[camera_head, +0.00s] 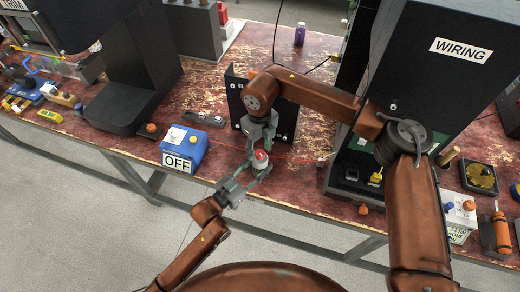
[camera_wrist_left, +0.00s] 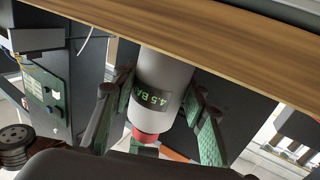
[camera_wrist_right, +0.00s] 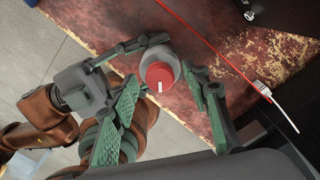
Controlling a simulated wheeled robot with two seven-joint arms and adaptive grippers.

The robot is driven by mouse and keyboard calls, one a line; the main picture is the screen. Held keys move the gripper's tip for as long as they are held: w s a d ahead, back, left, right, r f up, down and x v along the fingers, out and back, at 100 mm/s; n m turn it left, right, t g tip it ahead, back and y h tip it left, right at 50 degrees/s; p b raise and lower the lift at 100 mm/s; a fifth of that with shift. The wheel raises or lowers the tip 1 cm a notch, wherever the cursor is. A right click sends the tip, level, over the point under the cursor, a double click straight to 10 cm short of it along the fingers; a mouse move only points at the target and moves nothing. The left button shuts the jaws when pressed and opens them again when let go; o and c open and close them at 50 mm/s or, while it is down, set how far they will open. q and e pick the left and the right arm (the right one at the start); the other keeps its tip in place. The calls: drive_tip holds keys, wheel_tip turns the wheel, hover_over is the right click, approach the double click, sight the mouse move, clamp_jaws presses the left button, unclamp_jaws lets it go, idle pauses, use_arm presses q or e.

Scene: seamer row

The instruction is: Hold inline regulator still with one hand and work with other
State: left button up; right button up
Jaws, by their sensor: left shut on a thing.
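The inline regulator is a grey cylinder with a red knob (camera_head: 261,155) on top, at the table's front edge in the head view. In the left wrist view its grey body (camera_wrist_left: 165,75) shows a green "4.5 BAR" display (camera_wrist_left: 152,97). My left gripper (camera_head: 252,172) is shut on the grey body from the front. My right gripper (camera_head: 263,142) is above it, pointing down. In the right wrist view the red knob (camera_wrist_right: 160,78) with a white mark lies between and beyond the open fingers of my right gripper (camera_wrist_right: 170,105), with gaps at both sides.
A blue box (camera_head: 185,148) marked OFF stands to the left. A dark upright plate (camera_head: 236,98) stands behind the regulator, and a dark WIRING cabinet (camera_head: 440,70) to the right. A red line (camera_wrist_right: 215,45) runs across the worn red tabletop.

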sight(260, 153)
wheel_tip(260, 153, up, 12)
idle(0.6)
use_arm(q)
drive_tip(key=o, duration=1.3)
